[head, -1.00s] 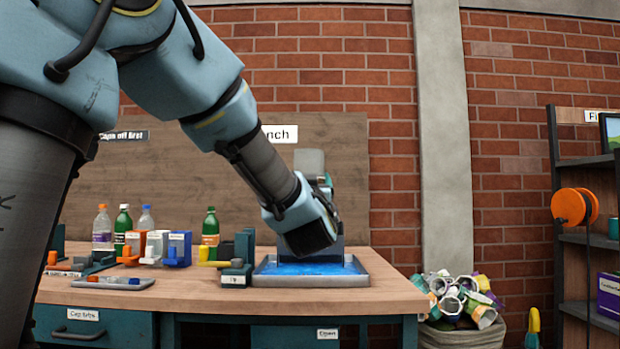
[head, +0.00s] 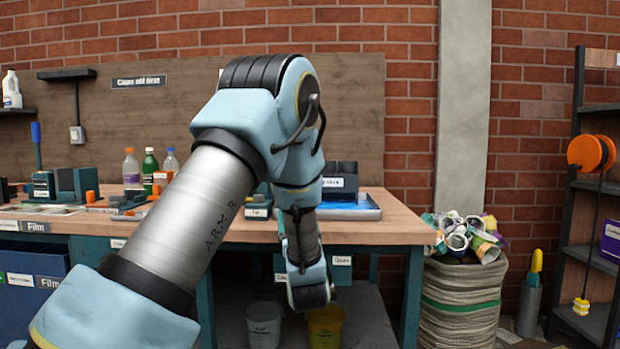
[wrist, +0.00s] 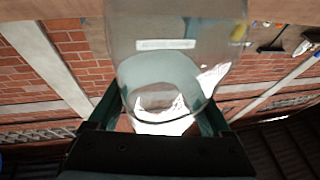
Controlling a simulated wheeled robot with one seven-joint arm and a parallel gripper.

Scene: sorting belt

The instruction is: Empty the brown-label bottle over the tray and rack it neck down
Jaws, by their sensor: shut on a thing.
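My gripper (wrist: 160,108) is shut on a clear, see-through bottle (wrist: 165,75) in the wrist view. Its green fingers stand on either side of the bottle. No brown label can be made out on it. In the head view the end of my arm hangs low in front of the bench's front edge; the fingers and the held bottle are hidden there. The blue tray with a metal rim (head: 373,213) lies on the bench's right end, partly behind my arm. A dark block with a white label (head: 341,172) stands by the tray; I cannot tell if it is the rack.
A white bucket (head: 264,326) and a yellow bucket (head: 326,327) stand below. A full sack (head: 463,290) is at the right.

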